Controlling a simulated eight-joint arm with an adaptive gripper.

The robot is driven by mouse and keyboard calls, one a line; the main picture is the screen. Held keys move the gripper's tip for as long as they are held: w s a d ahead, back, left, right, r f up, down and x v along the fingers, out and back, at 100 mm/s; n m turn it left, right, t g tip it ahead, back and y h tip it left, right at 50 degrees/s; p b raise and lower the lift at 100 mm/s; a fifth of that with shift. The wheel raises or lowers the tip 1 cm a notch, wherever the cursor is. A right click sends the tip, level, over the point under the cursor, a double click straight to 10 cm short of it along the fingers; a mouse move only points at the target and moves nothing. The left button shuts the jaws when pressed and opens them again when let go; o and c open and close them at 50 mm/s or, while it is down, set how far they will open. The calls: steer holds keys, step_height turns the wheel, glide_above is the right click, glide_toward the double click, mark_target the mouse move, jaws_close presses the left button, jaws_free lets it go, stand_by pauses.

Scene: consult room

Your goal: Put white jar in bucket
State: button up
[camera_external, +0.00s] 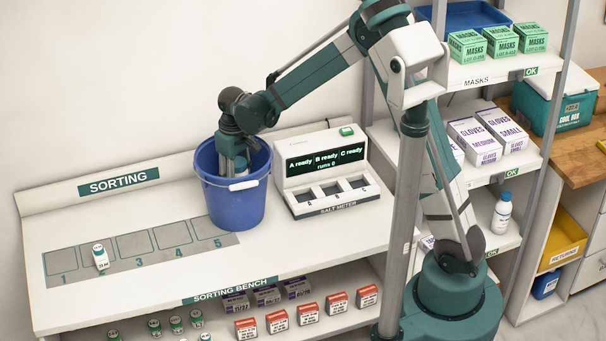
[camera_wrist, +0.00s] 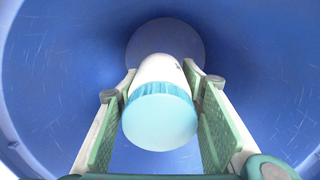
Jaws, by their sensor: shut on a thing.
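The blue bucket (camera_external: 236,203) stands on the sorting bench beside the salt meter, with a white handle grip on its front. My gripper (camera_external: 237,170) reaches down inside the bucket. In the wrist view my gripper (camera_wrist: 161,110) is shut on the white jar (camera_wrist: 160,72), with a finger on each side. The jar has a light blue lid facing the camera, and its body points down toward the bucket floor (camera_wrist: 165,40). Whether the jar touches the floor cannot be told. In the external view the jar is mostly hidden by the bucket and gripper.
The salt meter (camera_external: 327,172) stands just right of the bucket. Shelves with masks (camera_external: 501,42) and gloves (camera_external: 488,138) stand at the right. The bucket wall (camera_wrist: 50,80) surrounds my gripper.

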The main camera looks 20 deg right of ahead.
mark_target(237, 172)
steer(key=shift+f, duration=2.3)
steer(key=shift+f, duration=1.85)
steer(key=shift+f+b, duration=0.15)
steer(key=shift+b, duration=0.15)
steer(key=o, duration=0.9)
steer(key=shift+c, duration=0.2)
steer(key=shift+o, duration=0.3)
steer(key=shift+r+p, duration=0.4)
steer(key=shift+r, duration=5.75)
